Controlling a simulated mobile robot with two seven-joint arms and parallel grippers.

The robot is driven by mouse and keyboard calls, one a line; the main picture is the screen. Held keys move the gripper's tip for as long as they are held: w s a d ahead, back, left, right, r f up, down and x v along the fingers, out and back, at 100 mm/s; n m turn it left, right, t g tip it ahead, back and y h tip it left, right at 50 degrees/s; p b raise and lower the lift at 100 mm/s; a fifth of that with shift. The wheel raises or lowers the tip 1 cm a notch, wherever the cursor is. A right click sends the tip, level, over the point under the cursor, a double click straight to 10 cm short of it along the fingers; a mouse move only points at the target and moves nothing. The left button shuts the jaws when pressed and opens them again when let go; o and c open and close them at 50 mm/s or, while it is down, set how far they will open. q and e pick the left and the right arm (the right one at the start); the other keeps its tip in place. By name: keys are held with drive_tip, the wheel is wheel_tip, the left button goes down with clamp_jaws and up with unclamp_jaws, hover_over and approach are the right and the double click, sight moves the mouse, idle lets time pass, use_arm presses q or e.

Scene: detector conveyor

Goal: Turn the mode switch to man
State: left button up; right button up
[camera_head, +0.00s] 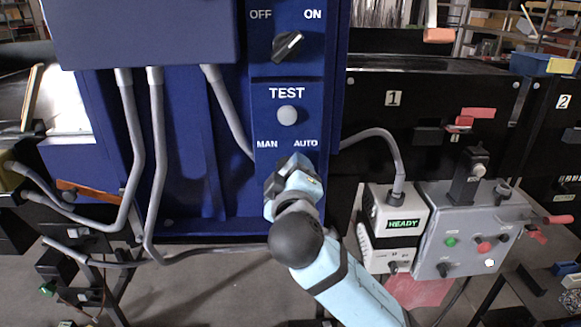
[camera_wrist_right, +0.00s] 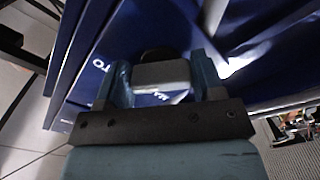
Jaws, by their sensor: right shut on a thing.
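The blue control panel (camera_head: 286,76) carries the labels MAN on the left and AUTO on the right. My right gripper (camera_head: 295,172) is at the panel just below these labels and covers the mode switch in the head view. In the right wrist view the mode switch (camera_wrist_right: 160,74), a grey and black knob, sits between the two fingers of my right gripper (camera_wrist_right: 162,82), which is shut on it. Parts of the white lettering show around the fingers there. Which label the knob points at I cannot tell. My left gripper is in neither view.
Above are a round TEST button (camera_head: 287,115) and an OFF/ON switch (camera_head: 287,46). Grey conduits (camera_head: 157,150) run left of the panel.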

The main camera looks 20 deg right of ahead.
drive_tip(key=n+p, duration=0.3)
drive_tip(key=p, duration=0.1)
drive_tip(key=n+p, duration=0.3)
drive_tip(key=p, duration=0.2)
drive_tip(key=r+n+p, duration=0.1)
drive_tip(key=n+p, duration=0.3)
drive_tip(key=shift+p, duration=0.35)
drive_tip(key=shift+n+p, duration=0.8)
drive_tip(key=shift+n, duration=0.1)
drive_tip(key=shift+n+p, duration=0.3)
drive_tip(key=shift+n, duration=0.5)
drive_tip(key=shift+f+n, duration=0.1)
drive_tip(key=shift+n, duration=1.4)
drive_tip(key=o, duration=0.9)
